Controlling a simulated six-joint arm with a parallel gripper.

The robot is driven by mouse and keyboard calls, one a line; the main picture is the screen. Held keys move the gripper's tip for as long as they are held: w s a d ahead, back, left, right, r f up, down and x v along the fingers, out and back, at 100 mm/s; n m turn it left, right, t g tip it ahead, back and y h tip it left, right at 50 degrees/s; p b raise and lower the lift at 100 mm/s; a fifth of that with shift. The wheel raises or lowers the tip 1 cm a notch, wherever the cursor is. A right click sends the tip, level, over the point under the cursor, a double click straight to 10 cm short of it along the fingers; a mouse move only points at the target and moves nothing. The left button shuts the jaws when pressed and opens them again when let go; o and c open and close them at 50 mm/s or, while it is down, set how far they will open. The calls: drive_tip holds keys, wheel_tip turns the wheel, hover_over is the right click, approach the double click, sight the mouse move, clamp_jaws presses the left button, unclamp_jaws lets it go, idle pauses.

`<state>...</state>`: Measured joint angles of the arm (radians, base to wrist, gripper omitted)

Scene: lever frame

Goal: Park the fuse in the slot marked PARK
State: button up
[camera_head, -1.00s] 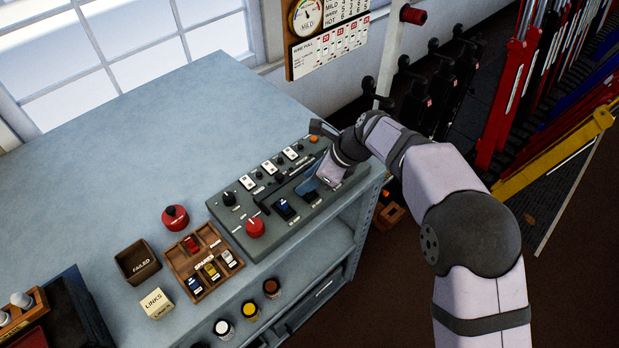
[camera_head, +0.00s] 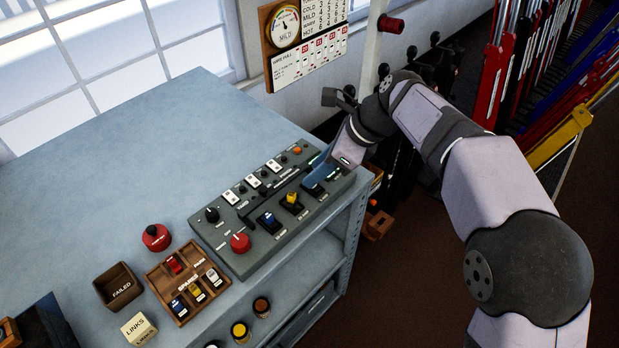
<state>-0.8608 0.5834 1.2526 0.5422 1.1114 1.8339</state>
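A small label behind the front row may read PARK, but is too small to be sure.
A brown FAILED box (camera_head: 119,286), a LINKS box (camera_head: 138,329) and a round red button (camera_head: 156,237) are near the tray. A red knob (camera_head: 240,242) rises from the panel's left part. Jars (camera_head: 240,331) stand below the front edge. The bench behind is clear.

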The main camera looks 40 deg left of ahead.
drive_tip(key=shift+w+d+r, duration=0.1)
drive_tip(key=shift+d+r, duration=0.15)
drive_tip(key=shift+r, duration=0.1)
drive_tip(key=w+d+f+n+t+h, duration=0.1)
drive_tip(key=w+d+f+n, duration=0.15)
drive_tip(key=d, duration=0.55)
drive_tip(key=w+d+f+n+t+h, duration=0.1)
drive_tip(key=w+d, duration=0.2)
drive_tip(key=d, duration=0.6)
drive_tip(key=w+d+f+n+h, duration=0.1)
drive_tip(key=w+d+f+n, duration=0.1)
drive_tip(key=d, duration=0.6)
drive_tip(key=s+d+f+n+h, duration=0.1)
drive_tip(key=s+d, duration=0.3)
drive_tip(key=d, duration=0.4)
drive_tip(key=s+d+f+n+h, duration=0.1)
drive_tip(key=s+d+f+n, duration=0.3)
drive_tip(key=d, duration=0.4)
drive_tip(key=s+d+f+n, duration=0.3)
drive_tip(key=s+d, duration=0.1)
drive_tip(key=d, duration=0.4)
drive_tip(key=shift+s+h, duration=0.4)
